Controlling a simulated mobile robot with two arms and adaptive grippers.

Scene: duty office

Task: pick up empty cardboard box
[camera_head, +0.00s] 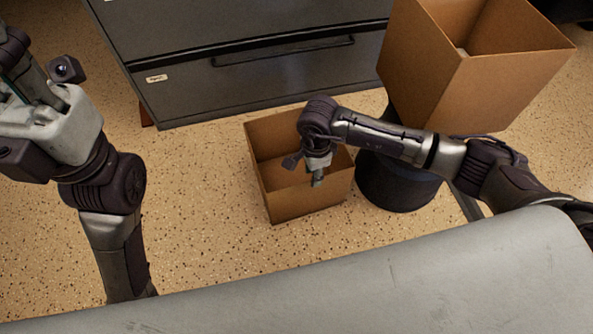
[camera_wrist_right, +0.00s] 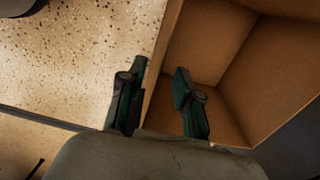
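An open, empty-looking cardboard box (camera_head: 303,205) stands on the floor in the middle of the head view. My right gripper (camera_head: 317,179) hangs over it, pointing down, and hides part of its inside. In the right wrist view the two fingers of the right gripper (camera_wrist_right: 160,68) are apart with nothing clasped. One wall of the box (camera_wrist_right: 245,75) runs up between them: the right finger is over the box's inside, the left over the floor side. Contact cannot be told. My left gripper (camera_head: 28,85) is raised at the upper left, its fingers partly cut off by the frame edge.
A larger open cardboard box (camera_head: 430,75) sits at the upper right, above a dark round bin (camera_head: 395,190) beside the small box. A dark drawer cabinet (camera_head: 240,60) stands behind. A grey surface (camera_head: 330,285) crosses the front. Speckled floor (camera_head: 200,220) is clear left of the box.

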